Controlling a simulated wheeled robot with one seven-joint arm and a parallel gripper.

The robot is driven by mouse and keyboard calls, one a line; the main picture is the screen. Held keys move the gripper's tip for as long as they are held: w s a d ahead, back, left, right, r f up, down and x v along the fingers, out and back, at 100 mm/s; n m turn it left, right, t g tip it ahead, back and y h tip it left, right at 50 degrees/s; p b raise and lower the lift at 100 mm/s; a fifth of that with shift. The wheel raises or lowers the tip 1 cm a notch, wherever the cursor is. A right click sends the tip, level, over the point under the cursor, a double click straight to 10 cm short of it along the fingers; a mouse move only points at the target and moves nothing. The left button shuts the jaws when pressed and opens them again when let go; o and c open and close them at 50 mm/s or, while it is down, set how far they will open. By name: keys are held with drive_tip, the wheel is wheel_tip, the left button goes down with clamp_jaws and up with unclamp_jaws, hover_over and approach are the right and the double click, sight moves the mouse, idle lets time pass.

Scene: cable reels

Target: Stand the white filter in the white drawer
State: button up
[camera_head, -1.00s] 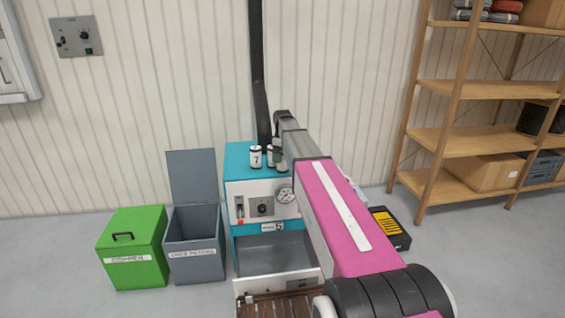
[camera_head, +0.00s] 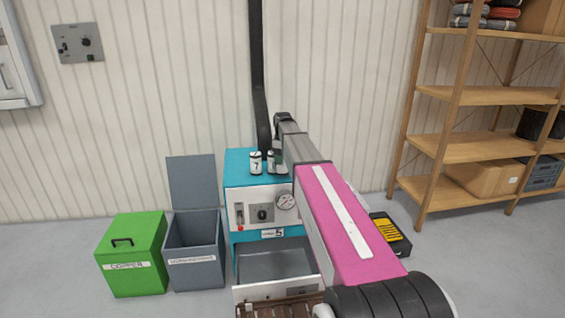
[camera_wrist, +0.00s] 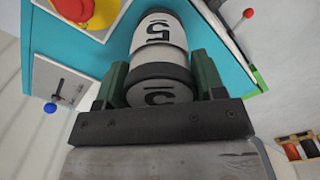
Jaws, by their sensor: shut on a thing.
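My gripper (camera_wrist: 163,82) is shut on a white filter (camera_wrist: 158,32) with black bands and a "5" on it; its green fingers are on either side. In the head view my gripper (camera_head: 278,158) is over the top of the teal machine, largely hidden by my arm. One white filter (camera_head: 256,163) with a black marking stands there, and another (camera_head: 270,162) is right by my gripper. I cannot tell whether the held filter touches the top. The white drawer (camera_head: 278,291) is open low on the machine, its grey inside looking empty; my arm hides its right side.
The teal machine (camera_head: 240,157) has a gauge and knobs on its white front. A grey open-lidded bin (camera_head: 195,265) and a green bin (camera_head: 133,275) stand to its left. A black case with yellow parts (camera_head: 388,231) lies right of my arm. Wooden shelves (camera_head: 470,149) stand at right.

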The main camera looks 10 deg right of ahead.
wheel_tip(320, 180, up, 16)
idle(0.6)
